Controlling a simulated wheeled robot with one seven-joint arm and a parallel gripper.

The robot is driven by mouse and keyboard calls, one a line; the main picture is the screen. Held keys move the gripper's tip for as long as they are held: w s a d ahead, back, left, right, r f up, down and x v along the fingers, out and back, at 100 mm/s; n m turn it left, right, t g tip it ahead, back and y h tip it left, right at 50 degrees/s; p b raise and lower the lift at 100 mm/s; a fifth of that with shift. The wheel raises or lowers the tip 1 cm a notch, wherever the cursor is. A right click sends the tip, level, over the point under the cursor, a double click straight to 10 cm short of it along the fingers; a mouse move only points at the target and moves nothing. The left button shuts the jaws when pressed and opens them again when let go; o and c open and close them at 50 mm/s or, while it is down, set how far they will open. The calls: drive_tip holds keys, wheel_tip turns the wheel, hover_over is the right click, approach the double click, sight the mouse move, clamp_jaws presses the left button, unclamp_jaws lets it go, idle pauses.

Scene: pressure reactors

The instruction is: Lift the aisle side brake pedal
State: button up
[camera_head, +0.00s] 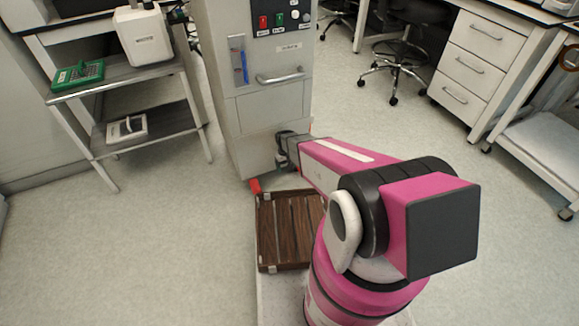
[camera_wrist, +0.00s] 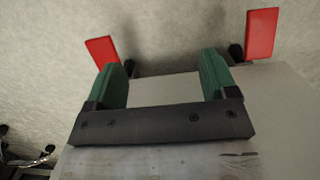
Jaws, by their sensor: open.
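Two red brake pedals show in the wrist view, a left one (camera_wrist: 101,50) and a right one (camera_wrist: 261,34), on dark mounts at the cabinet's edge. In the head view one red pedal (camera_head: 255,186) sticks out low at the cabinet's base; the other is hidden there. I cannot tell which is the aisle side one. My gripper (camera_wrist: 161,66) is open, its green fingers apart with no object held. The left finger lies just beside the left pedal in the picture; I cannot tell whether they touch. In the head view my gripper (camera_head: 283,160) is low before the cabinet.
The grey cabinet (camera_head: 218,100) stands ahead. A brown slatted wooden platform (camera_head: 290,230) lies by its base. A metal shelf cart (camera_head: 120,88) is at left, a drawer unit (camera_head: 480,60) and a wheeled stool (camera_head: 396,68) at right. Floor on both sides is clear.

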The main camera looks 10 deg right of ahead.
drive_tip(key=w+d+t, duration=0.1)
drive_tip(key=w+d, duration=0.5)
drive_tip(key=d, duration=0.4)
wheel_tip(320, 180, down, 11)
drive_tip(key=shift+r, duration=0.2)
drive_tip(key=c, duration=1.3)
drive_tip(key=shift+r+g, duration=0.35)
drive_tip(key=shift+g, duration=0.15)
drive_tip(key=o, duration=1.3)
